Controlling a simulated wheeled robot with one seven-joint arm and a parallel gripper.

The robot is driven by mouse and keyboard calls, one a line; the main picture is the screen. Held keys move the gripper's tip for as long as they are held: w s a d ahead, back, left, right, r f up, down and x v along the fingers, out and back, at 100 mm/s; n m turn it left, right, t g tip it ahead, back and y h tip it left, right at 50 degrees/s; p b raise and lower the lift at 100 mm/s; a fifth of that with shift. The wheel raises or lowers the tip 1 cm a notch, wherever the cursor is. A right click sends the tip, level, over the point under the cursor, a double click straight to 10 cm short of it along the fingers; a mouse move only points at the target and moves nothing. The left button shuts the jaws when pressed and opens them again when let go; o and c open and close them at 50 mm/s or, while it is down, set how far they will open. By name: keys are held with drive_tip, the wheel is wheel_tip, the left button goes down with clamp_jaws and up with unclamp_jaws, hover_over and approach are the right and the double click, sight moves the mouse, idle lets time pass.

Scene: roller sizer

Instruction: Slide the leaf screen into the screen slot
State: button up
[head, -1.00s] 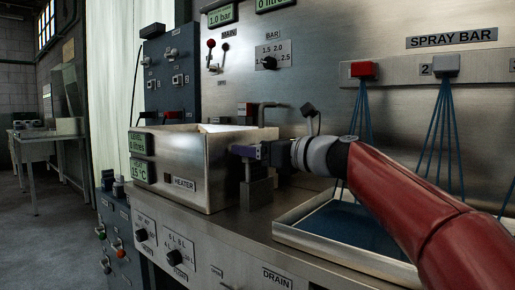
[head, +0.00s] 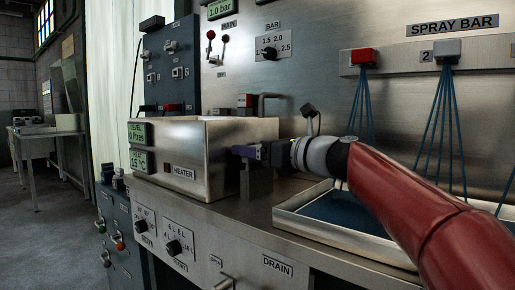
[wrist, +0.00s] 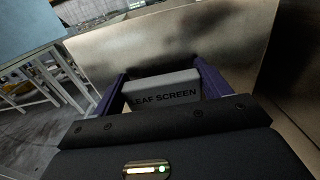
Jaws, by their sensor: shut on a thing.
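The leaf screen (wrist: 165,90) shows in the wrist view as a grey handle bar with its name on it. My gripper (wrist: 160,87) is shut on this bar, with a purple finger at each end. In the head view my gripper (head: 246,151) is at the right end of the steel tank, close to its wall. The rest of the screen is hidden in both views. A dark grey block (head: 257,182) stands just below my gripper beside the tank. I cannot tell which part is the screen slot, or whether the screen is in it.
The steel tank (head: 215,150) with a heater label stands on the bench (head: 205,225). A shallow tray (head: 300,222) lies to the right under the blue spray lines (head: 440,125). A panel with levers and a dial (head: 269,52) rises behind.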

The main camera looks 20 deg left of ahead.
sight(244, 129)
drive_tip(key=shift+f+b, duration=0.5)
drive_tip(key=shift+f, duration=0.2)
drive_tip(key=shift+w+f, duration=0.15)
drive_tip(key=shift+f, duration=0.4)
drive_tip(key=shift+f+b, duration=0.1)
drive_tip(key=shift+b, duration=0.2)
drive_tip(key=shift+r+p, duration=3.15)
drive_tip(key=shift+r, duration=0.2)
drive_tip(key=shift+p, duration=0.45)
drive_tip(key=shift+f+b, duration=2.3)
drive_tip(key=shift+f, duration=0.55)
